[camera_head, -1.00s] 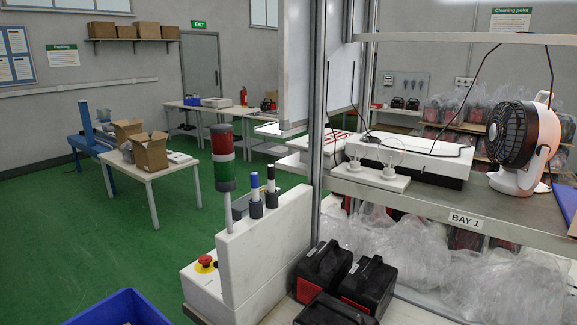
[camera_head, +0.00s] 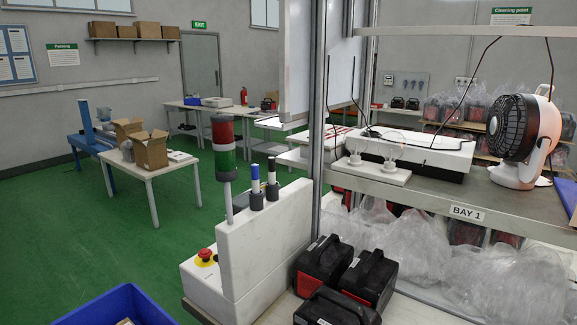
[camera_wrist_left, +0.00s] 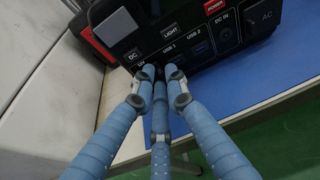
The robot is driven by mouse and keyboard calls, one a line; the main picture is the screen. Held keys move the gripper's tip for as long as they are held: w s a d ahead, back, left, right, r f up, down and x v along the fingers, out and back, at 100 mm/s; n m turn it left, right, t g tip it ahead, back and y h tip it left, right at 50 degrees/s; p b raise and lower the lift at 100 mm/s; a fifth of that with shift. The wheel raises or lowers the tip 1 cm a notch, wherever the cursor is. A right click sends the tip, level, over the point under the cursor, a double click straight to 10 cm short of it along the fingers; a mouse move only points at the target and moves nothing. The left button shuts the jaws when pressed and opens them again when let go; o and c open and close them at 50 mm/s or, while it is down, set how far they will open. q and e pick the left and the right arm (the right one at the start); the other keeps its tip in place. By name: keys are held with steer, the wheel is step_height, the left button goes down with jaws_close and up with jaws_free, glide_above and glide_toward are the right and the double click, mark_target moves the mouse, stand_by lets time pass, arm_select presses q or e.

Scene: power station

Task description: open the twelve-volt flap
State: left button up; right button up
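The power station (camera_wrist_left: 200,38) stands on a blue mat (camera_wrist_left: 240,85) in the left wrist view. Its dark front panel carries DC, LIGHT, USB 1, USB 2, DC IN and AC markings and a red POWER label. A small, partly covered label below DC may mark the twelve-volt socket. The flap itself cannot be made out behind my fingertips. My left gripper (camera_wrist_left: 159,72) has its blue fingers drawn together at the panel's lower edge, below USB 1. Nothing shows between the tips, and contact cannot be judged. My right gripper is in neither view.
In the head view, black battery packs (camera_head: 368,278) sit beside a white console with a signal tower (camera_head: 224,148) and red button (camera_head: 205,256). A metal shelf (camera_head: 420,196) holds a fan (camera_head: 525,135). A blue bin (camera_head: 120,306) is at bottom left.

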arm_select(q)
steer(key=shift+d, duration=0.1)
steer(key=shift+c, duration=0.3)
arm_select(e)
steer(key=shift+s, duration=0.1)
arm_select(q)
jaws_close()
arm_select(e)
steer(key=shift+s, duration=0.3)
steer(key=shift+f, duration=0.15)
arm_select(q)
steer(key=shift+a+f+m+g+h+b, duration=0.1)
steer(key=shift+a+m+g+h+b, duration=0.15)
steer(key=shift+m+g+h+b, duration=0.65)
steer(key=shift+s+a+m+b, duration=0.1)
steer(key=shift+m+b, duration=0.2)
steer(key=shift+b, duration=0.05)
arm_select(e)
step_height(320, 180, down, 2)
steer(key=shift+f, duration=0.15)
arm_select(q)
steer(key=shift+h, duration=0.3)
